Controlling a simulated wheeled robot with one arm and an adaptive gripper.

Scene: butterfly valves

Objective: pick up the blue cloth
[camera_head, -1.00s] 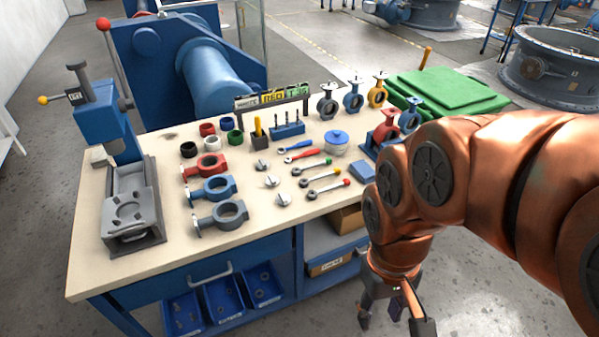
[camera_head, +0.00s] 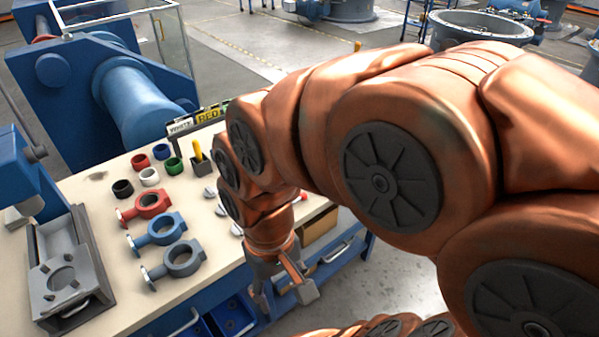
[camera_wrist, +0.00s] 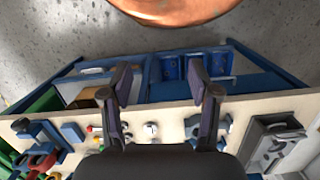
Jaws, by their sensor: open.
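The blue cloth is hidden behind my arm in the head view. In the wrist view a small blue patch (camera_wrist: 72,132), which looks like the blue cloth, lies on the workbench (camera_wrist: 285,103) near its front edge, left of my gripper. My gripper (camera_head: 282,297) points down in front of the bench's front edge in the head view. In the wrist view my gripper (camera_wrist: 163,92) has its two fingers wide apart with nothing between them.
Red, blue and grey valve bodies (camera_head: 182,258) lie on the bench left of my arm. A press (camera_head: 65,275) stands at the far left. Wrenches and small parts lie near the cloth. Grey floor (camera_wrist: 60,40) is clear in front of the bench.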

